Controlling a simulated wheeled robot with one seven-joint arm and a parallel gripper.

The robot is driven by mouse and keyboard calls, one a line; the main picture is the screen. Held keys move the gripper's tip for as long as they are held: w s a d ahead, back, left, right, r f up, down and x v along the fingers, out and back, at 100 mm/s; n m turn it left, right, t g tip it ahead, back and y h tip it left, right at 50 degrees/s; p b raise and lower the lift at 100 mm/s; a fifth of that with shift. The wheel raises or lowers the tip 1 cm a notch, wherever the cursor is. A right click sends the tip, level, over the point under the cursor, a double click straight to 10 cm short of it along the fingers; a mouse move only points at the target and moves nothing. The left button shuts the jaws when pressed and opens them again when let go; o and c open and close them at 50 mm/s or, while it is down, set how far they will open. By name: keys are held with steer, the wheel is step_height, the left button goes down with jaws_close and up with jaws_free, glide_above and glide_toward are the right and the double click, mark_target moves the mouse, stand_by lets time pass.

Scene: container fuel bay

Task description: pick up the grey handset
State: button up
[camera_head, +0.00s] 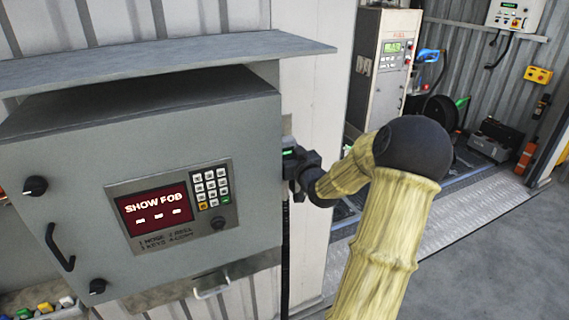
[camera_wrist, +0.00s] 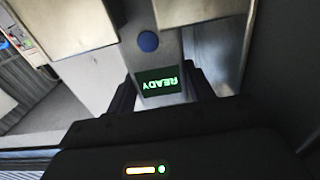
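The grey handset (camera_wrist: 158,62) shows in the wrist view with a round blue button and a dark screen reading READY in green, upside down. In the head view a small part of it with a green glow (camera_head: 290,153) shows at the right side of the grey cabinet. My gripper (camera_head: 294,168) is at that spot, its arm reaching in from the right. In the wrist view the dark fingers of my gripper (camera_wrist: 163,92) stand on either side of the handset's screen end. I cannot tell whether they touch it. The handset's mounting is mostly hidden.
The grey cabinet (camera_head: 80,170) has a keypad and a red screen (camera_head: 157,207) reading SHOW FOB. A sloped hood (camera_head: 170,62) juts out above it. A fuel dispenser (camera_head: 383,65) stands behind. Coloured items lie at the lower left. Open floor (camera_head: 480,260) is at the right.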

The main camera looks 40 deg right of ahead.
steer(key=c, duration=0.4)
steer(key=shift+o, duration=0.2)
steer(key=shift+w+a, duration=0.1)
steer(key=shift+r+b, duration=0.15)
steer(key=shift+b, duration=0.2)
steer(key=shift+s+r+b, duration=0.15)
steer(key=shift+s+b, duration=0.05)
steer(key=shift+b, duration=0.15)
step_height(320, 180, up, 10)
steer(key=shift+r+b, duration=0.25)
steer(key=shift+b, duration=0.5)
steer(key=s+d+b, duration=0.3)
steer(key=s+d, duration=0.9)
steer(key=s, duration=0.3)
steer(key=shift+s+r, duration=0.2)
steer(key=shift+s, duration=0.1)
